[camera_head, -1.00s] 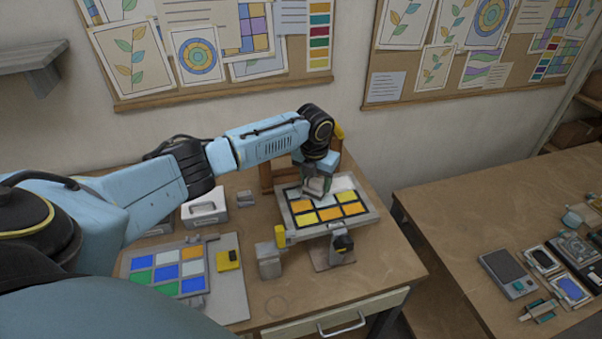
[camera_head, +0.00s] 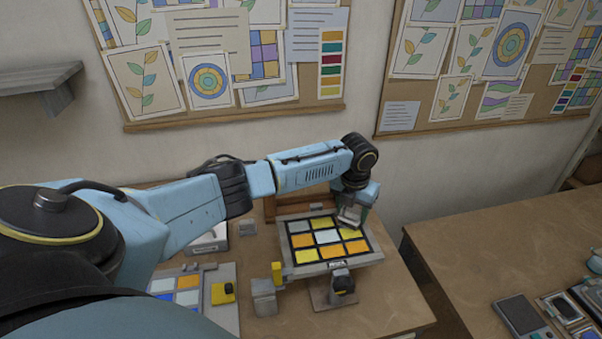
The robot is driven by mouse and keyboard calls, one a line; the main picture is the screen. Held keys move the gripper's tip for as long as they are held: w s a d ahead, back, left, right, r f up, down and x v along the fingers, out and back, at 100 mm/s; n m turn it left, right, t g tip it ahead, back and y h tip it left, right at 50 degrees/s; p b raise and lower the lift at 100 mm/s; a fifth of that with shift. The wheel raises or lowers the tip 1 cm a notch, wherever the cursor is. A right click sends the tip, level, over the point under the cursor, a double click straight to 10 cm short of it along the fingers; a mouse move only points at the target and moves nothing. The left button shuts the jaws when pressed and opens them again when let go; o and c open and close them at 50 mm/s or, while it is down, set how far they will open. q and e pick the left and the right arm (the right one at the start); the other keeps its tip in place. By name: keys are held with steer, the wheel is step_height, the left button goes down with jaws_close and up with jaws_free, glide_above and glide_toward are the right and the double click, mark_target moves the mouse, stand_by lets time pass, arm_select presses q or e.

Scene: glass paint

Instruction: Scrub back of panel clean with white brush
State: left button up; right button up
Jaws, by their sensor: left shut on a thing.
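The glass panel (camera_head: 327,237) with yellow, orange and white panes in a dark grid sits tilted on a stand at the middle of the table. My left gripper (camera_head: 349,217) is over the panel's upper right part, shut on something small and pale. That is likely the white brush, but it is mostly hidden by the gripper, and I cannot tell if it touches the glass. My right gripper is not in view.
A second panel with blue, white and orange panes (camera_head: 187,298) lies at the lower left beside a yellow block (camera_head: 222,293). A separate table (camera_head: 500,230) with tools is at the right.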

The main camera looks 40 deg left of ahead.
arm_select(q)
steer(key=shift+w+d, duration=0.5)
steer(key=shift+w, duration=0.1)
step_height(320, 180, up, 5)
steer(key=shift+f, duration=0.15)
steer(key=shift+w+r, duration=0.15)
steer(key=shift+r, duration=0.55)
steer(key=shift+a+r, duration=0.1)
steer(key=shift+r, duration=0.95)
steer(key=shift+f, duration=0.1)
